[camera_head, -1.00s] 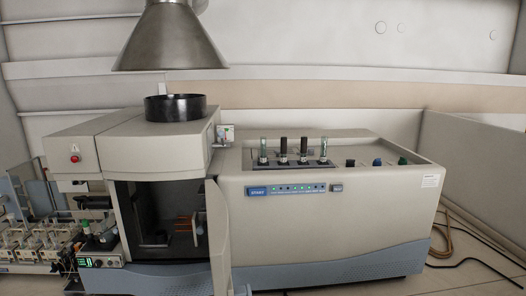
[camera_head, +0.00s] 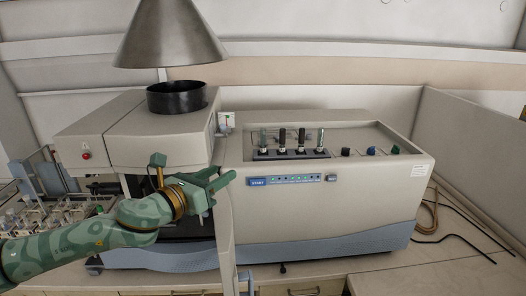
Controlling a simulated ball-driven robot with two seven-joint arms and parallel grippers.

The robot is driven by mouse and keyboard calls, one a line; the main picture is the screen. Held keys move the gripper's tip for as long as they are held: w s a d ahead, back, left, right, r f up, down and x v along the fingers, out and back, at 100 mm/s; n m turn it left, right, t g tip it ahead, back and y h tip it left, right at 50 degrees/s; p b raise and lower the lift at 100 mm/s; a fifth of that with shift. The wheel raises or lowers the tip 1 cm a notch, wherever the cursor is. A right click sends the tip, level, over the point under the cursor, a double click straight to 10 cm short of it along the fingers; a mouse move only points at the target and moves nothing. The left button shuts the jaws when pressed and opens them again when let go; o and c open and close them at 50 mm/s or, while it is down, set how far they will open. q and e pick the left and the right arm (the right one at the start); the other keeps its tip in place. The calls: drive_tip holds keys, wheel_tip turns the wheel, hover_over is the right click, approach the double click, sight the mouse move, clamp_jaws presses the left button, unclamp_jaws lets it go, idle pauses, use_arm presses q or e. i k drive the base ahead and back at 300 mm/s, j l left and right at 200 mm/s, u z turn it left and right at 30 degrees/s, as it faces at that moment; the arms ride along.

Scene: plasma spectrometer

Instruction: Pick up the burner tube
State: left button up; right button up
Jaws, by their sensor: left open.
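Several slim upright tubes stand in a dark rack (camera_head: 290,154) in the recess on top of the spectrometer. The outer left tube (camera_head: 263,138) and the outer right tube (camera_head: 320,138) look greenish and clear, the middle ones dark. I cannot tell which of these is the burner tube. My left gripper (camera_head: 226,176), green and camouflage-patterned, is open in front of the instrument, left of and lower than the rack. Nothing shows between its fingers. My right gripper is not in view.
The open chamber door (camera_head: 225,232) stands out toward me just below the left gripper. Capped pieces (camera_head: 371,151) sit right of the rack. A metal hood (camera_head: 171,35) hangs above a black ring (camera_head: 176,97). Glassware (camera_head: 30,215) stands at left.

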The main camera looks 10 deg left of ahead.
sight(262, 130)
drive_tip(key=i, duration=1)
